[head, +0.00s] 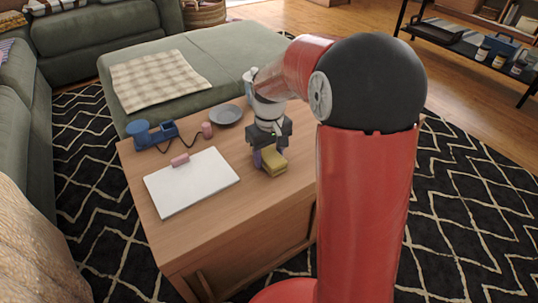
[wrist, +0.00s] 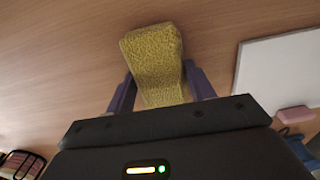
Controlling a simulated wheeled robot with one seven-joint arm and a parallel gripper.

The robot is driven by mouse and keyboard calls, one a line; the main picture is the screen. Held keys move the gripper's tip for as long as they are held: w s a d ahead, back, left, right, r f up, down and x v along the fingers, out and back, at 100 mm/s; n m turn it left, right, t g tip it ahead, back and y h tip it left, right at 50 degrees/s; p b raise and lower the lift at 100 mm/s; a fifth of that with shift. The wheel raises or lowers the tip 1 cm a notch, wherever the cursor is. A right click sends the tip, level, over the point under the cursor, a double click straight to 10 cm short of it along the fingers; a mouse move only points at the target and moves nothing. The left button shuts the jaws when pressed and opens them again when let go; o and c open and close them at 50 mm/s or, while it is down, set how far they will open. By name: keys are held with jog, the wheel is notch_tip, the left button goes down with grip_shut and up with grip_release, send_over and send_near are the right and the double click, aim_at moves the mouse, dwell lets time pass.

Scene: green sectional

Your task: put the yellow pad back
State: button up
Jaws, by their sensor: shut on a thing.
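The yellow pad (head: 273,166) is a rough, sponge-like block at my gripper (head: 268,156), over the right part of the wooden table (head: 215,228). In the wrist view the yellow pad (wrist: 153,55) sits between the two purple fingers of my gripper (wrist: 160,82), with its far end sticking out past the fingertips. My gripper is shut on it. Whether the pad touches the tabletop or hangs just above it, I cannot tell.
A white board (head: 192,182) with a pink block (head: 180,160) at its edge lies left of the pad. Behind are a blue device (head: 151,134) with a dark cord, a pink cylinder (head: 207,130) and a grey plate (head: 226,115). The table's front right is clear.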

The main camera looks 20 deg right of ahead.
aim_at(269, 153)
jog(key=o, duration=1)
jog(key=shift+f, duration=0.1)
jog(key=shift+c, duration=0.2)
notch_tip(269, 153, up, 11)
jog(key=p, duration=0.3)
jog(key=s+r+m+t, duration=0.1)
jog(key=s+t, duration=0.1)
jog(key=s, duration=0.9)
jog(key=s+r+m+t, duration=0.2)
jog(key=s+t, duration=0.1)
jog(key=s, duration=0.8)
jog(key=shift+r+m+t, duration=0.2)
jog(key=shift+m+t, duration=0.1)
jog(key=shift+r, duration=0.15)
